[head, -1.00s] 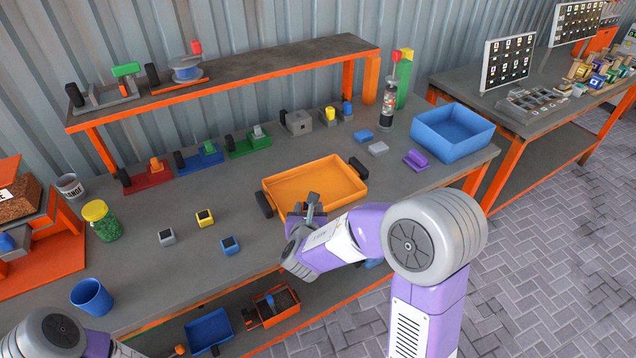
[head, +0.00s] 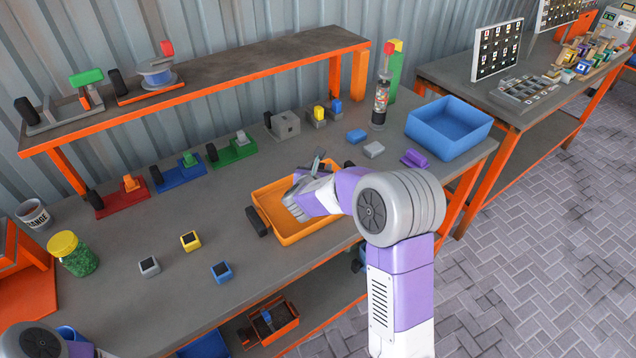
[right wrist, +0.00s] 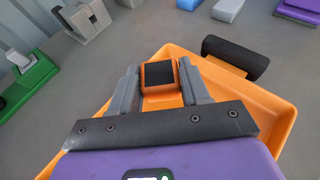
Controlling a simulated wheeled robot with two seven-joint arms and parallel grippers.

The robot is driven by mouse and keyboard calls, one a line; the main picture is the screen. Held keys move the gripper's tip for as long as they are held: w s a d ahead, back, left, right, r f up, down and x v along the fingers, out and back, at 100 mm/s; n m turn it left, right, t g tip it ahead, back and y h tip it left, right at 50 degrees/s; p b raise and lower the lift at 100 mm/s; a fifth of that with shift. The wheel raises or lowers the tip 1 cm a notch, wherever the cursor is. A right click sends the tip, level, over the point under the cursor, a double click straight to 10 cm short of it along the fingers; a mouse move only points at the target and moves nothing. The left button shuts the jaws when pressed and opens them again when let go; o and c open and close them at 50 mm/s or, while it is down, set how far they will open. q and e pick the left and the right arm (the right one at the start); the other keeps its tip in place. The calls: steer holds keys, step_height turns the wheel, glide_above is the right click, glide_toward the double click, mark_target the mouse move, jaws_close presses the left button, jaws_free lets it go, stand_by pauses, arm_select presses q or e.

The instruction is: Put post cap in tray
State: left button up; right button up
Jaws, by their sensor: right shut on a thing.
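The orange tray (head: 312,229) lies on the grey workbench, with black handles at its ends. My right gripper (head: 317,162) is over the tray in the head view, partly hidden by my own arm. In the right wrist view, the right gripper (right wrist: 158,68) is shut on an orange post cap (right wrist: 160,90) with a black square top. The cap is between the fingers, in front of the far rim of the tray (right wrist: 268,118). Its height above the tray floor is unclear. My left gripper is out of view; only part of the left arm shows.
Grey (head: 149,267), yellow (head: 190,240) and blue (head: 221,271) caps stand on the bench left of the tray. A blue bin (head: 450,135) and a purple block (head: 414,158) are to the right. A raised shelf (head: 220,85) runs along the back.

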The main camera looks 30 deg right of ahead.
step_height(320, 180, down, 4)
steer(key=shift+f+b, duration=0.1)
steer(key=shift+b, duration=0.55)
steer(key=o, duration=1)
steer(key=shift+o, duration=0.2)
